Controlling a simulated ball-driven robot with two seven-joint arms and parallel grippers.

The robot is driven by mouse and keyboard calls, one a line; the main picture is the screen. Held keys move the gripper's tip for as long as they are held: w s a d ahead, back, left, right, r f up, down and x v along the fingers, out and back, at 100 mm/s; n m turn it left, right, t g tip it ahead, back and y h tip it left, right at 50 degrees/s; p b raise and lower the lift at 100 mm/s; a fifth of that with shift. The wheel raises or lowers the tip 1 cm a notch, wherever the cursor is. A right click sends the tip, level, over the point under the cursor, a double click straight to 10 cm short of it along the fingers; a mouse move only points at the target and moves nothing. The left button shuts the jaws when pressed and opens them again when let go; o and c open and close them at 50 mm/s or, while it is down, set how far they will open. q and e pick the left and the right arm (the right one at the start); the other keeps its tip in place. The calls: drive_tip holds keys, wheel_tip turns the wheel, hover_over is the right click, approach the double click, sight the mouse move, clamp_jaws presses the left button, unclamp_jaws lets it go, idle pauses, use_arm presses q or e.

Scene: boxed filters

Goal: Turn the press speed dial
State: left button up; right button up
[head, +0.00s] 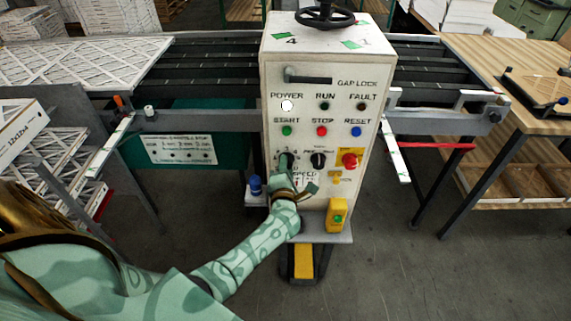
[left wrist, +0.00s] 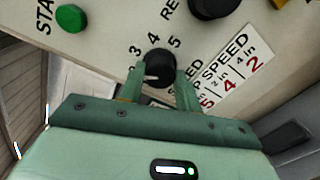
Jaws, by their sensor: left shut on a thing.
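The press speed dial (left wrist: 159,68) is a black knob on the white control panel (head: 312,106). In the left wrist view it sits between the two fingers of my left gripper (left wrist: 157,82), which is shut on it. The numbers 3, 4 and 5 show around its far side, and a white pointer mark shows at its left. In the head view my left gripper (head: 287,163) reaches the panel's lower left and mostly covers the dial. My right gripper is not in view.
A black selector knob (head: 318,160) and a red button on yellow (head: 350,160) sit right of the dial. Green start (head: 287,131), red stop (head: 322,131) and blue reset (head: 356,131) buttons are above. A yellow box with a green button (head: 337,214) stands below.

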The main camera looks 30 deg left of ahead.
use_arm(q)
drive_tip(key=shift+d+f+m+g+y+p, duration=0.15)
drive_tip(key=shift+m+p, duration=0.5)
drive_tip(key=shift+m, duration=1.65)
drive_tip(key=shift+a+r+m+g+y+p, duration=0.1)
drive_tip(key=shift+m+y+p, duration=0.35)
drive_tip(key=shift+m, duration=1.85)
drive_tip(key=shift+d+f+m+g+p, duration=0.1)
drive_tip(key=shift+m+p, duration=0.7)
drive_tip(key=shift+m, duration=1.5)
drive_tip(key=o, duration=1)
